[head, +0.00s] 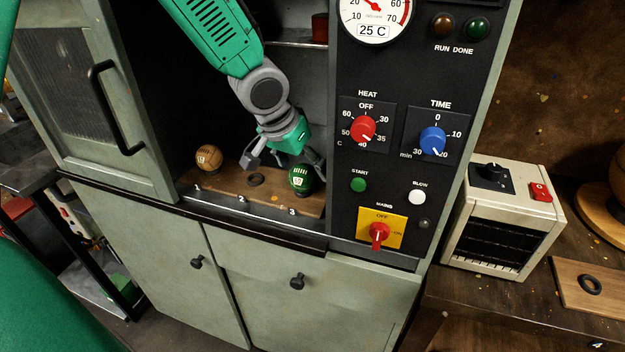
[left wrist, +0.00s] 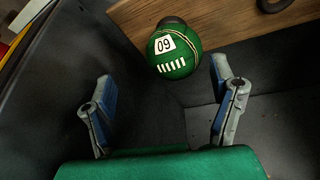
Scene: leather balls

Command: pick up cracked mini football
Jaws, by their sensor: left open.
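Two mini balls sit in the open cabinet on a wooden board (head: 228,191) numbered 1 to 3. A brown ball (head: 208,157) is at place 1, and a green ball (head: 300,178) is at place 3. I cannot tell cracks on either. In the left wrist view the green ball (left wrist: 173,54) shows a white number label, white stitches and a thin cord. My left gripper (head: 284,168) is open and empty inside the cabinet, right by the green ball. In the wrist view its spread fingers (left wrist: 163,92) stand short of the ball. My right gripper is not seen.
An empty dark ring (head: 255,180) lies at place 2. The cabinet door (head: 88,100) stands open at left, and a control panel (head: 385,150) bounds the opening at right. A small heater (head: 505,220) stands on the bench at right, near another ring (head: 589,285) on a board.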

